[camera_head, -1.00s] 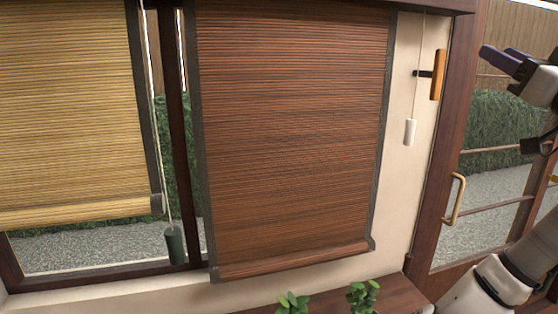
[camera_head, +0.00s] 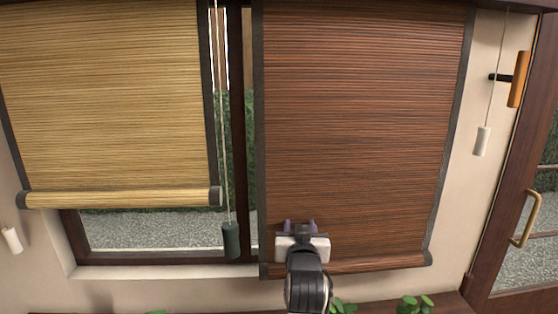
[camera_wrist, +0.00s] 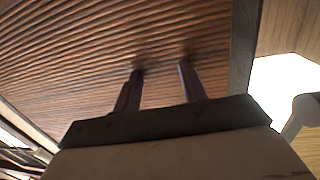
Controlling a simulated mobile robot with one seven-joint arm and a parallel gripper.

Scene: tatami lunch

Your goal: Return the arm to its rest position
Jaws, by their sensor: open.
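My gripper (camera_head: 300,224) is in the lower middle of the head view, in front of the lower part of the dark brown blind (camera_head: 360,130). Its two purple fingers stand apart with nothing between them. In the wrist view the fingers (camera_wrist: 158,75) point up toward the slatted brown blind (camera_wrist: 90,60), parted and empty. I cannot tell whether the fingertips touch the blind. My wrist and forearm hide a bit of the blind's bottom bar.
A tan blind (camera_head: 110,100) hangs at left. A dark green cord weight (camera_head: 230,240) hangs just left of my gripper. A white cord pull (camera_head: 482,140), an orange-brown handle (camera_head: 519,79) and a door with a brass handle (camera_head: 525,218) are at right. Green plants (camera_head: 415,305) stand below.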

